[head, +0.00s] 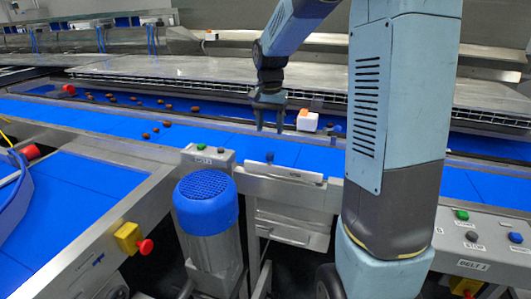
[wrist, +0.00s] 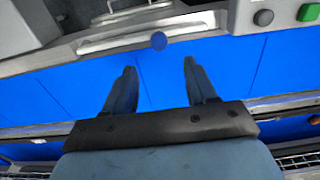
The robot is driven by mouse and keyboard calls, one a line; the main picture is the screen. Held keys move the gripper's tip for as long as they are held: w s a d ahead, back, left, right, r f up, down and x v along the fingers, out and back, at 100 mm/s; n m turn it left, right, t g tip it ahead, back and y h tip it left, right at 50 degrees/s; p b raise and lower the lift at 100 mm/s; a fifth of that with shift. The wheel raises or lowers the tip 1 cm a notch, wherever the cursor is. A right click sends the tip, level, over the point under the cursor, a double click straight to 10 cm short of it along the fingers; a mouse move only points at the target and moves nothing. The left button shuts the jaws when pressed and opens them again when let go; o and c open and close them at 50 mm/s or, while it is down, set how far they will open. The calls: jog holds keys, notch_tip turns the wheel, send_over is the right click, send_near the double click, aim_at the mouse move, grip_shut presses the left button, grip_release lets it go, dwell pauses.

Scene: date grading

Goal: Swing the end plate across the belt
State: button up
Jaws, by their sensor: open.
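The end plate (head: 285,172) is a flat silver plate with a small blue knob (head: 269,156). It lies along the near edge of the blue belt (head: 120,128), not across it. In the wrist view, the plate (wrist: 130,32) and the round knob (wrist: 158,41) show at the top, beyond the fingertips. My gripper (head: 270,125) hangs over the belt with its fingers pointing down. In the wrist view, my gripper (wrist: 158,66) is open and empty, with the knob in line with the gap between the fingers, apart from both.
Several brown dates (head: 167,106) lie on the far blue belt at left. A white box with an orange top (head: 307,120) stands behind my gripper. A button box (head: 208,156) and a blue-capped motor (head: 205,205) stand left of the plate. A control panel (head: 475,230) is at right.

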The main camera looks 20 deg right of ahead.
aim_at(269, 153)
notch_tip(269, 153, down, 10)
jog(key=shift+r, duration=0.2)
dwell(0.3)
grip_shut()
dwell(0.4)
